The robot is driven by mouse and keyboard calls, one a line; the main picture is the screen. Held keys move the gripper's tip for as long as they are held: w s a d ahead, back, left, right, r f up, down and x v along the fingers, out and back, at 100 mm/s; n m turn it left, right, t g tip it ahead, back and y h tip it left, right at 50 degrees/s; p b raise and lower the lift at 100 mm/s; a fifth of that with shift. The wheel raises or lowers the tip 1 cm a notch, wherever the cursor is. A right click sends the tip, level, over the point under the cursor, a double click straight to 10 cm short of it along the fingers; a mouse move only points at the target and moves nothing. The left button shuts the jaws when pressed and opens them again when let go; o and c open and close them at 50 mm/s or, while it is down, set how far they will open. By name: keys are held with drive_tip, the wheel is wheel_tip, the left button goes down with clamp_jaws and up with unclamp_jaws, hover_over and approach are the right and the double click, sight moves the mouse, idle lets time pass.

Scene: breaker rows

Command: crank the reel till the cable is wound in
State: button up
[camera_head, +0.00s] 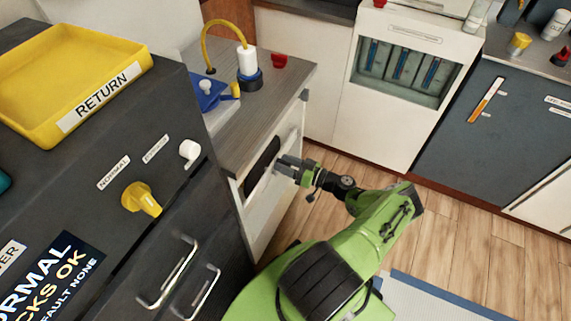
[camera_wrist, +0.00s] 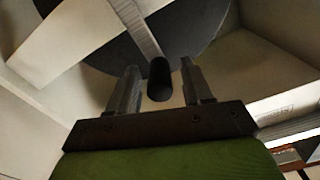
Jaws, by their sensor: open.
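The reel is a dark disc (camera_wrist: 195,35) at the top of the wrist view. In the head view its dark shape (camera_head: 262,160) shows in the front of the pale cabinet. A light grey crank arm (camera_wrist: 139,27) crosses the disc and ends in a black knob (camera_wrist: 160,79). My gripper (camera_wrist: 161,82) is open, with one finger on each side of the knob and gaps visible on both sides. In the head view my gripper (camera_head: 281,163) is at the cabinet front, where the knob cannot be made out. No cable can be made out on the reel.
On the counter (camera_head: 238,120) above stand a white cylinder (camera_head: 247,61) with a curved yellow hose or cable (camera_head: 222,25), a blue box (camera_head: 208,95) and a red piece (camera_head: 279,61). A dark console (camera_head: 85,150) with a yellow knob (camera_head: 141,198) is close on the left. Wooden floor (camera_head: 455,215) is clear on the right.

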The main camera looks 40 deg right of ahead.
drive_tip(key=shift+w, duration=0.1)
clamp_jaws()
